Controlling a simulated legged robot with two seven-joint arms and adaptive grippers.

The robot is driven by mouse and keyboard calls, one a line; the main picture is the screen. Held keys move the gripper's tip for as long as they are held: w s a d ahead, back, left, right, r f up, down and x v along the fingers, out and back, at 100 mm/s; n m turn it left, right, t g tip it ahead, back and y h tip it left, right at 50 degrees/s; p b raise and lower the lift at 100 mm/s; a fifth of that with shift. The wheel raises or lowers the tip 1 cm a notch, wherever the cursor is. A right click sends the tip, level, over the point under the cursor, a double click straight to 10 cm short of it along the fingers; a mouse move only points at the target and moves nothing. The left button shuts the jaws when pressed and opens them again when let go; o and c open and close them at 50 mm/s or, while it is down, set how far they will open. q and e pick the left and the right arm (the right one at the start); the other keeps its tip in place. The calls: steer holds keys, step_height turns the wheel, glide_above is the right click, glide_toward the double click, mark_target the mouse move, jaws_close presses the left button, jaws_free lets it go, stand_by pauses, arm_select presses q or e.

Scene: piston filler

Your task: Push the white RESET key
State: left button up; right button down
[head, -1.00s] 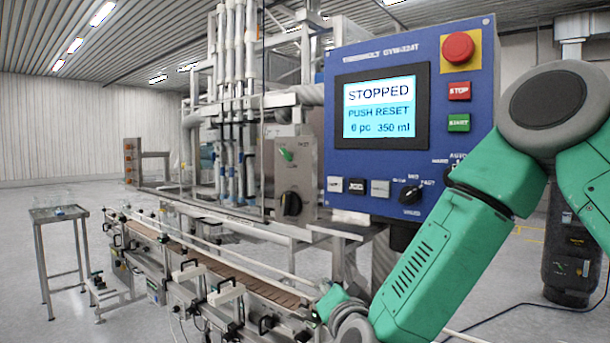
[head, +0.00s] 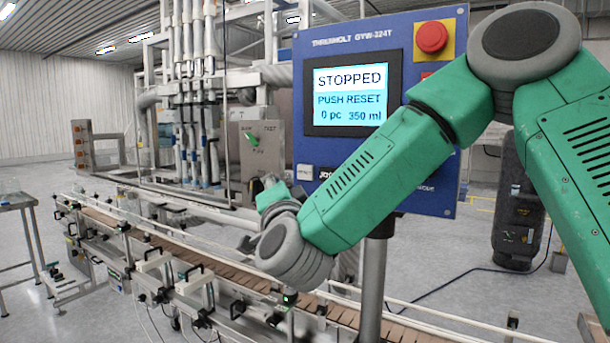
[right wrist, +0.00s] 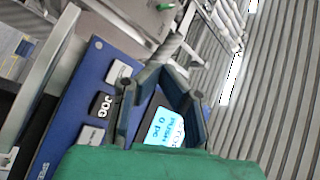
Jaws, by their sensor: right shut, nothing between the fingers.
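The blue control panel (head: 440,190) carries a lit screen (head: 350,95) reading STOPPED, PUSH RESET, 0 pc, 350 ml. Below it, a white key (head: 304,172) sits at the lower left, beside the dark JOG key (head: 326,174). The right wrist view shows this white key (right wrist: 118,72), the JOG key (right wrist: 102,105) and a second white key (right wrist: 90,137); I cannot read the white labels surely. My right gripper (head: 264,186) is shut and empty, left of the panel's lower left corner. Its fingers (right wrist: 163,85) overlap the screen. Contact with a key is not visible. My left gripper is out of view.
A red emergency button (head: 432,37) sits at the panel's upper right. My right arm covers the panel's lower right. A conveyor (head: 190,262) runs below, and filler pipes (head: 195,100) stand behind at left. The panel's post (head: 374,285) stands under it.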

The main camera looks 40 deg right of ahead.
mark_target(297, 177)
steer(key=w+d, duration=0.1)
steer(key=d, duration=0.1)
steer(key=w+d+p, duration=0.1)
steer(key=d, duration=0.1)
steer(key=w+d, duration=0.1)
steer(key=d, duration=0.2)
steer(key=shift+w+d, duration=0.2)
steer(key=shift+d, duration=0.2)
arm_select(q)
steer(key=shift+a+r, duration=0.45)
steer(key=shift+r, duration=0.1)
arm_select(e)
steer(key=shift+a+r, duration=0.15)
steer(key=shift+a, duration=0.4)
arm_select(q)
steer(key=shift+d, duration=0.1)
arm_select(e)
steer(key=shift+d, duration=0.1)
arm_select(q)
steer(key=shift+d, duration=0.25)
arm_select(e)
steer(key=shift+d, duration=0.35)
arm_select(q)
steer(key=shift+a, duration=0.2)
arm_select(e)
steer(key=shift+a, duration=0.35)
steer(key=shift+d, duration=0.15)
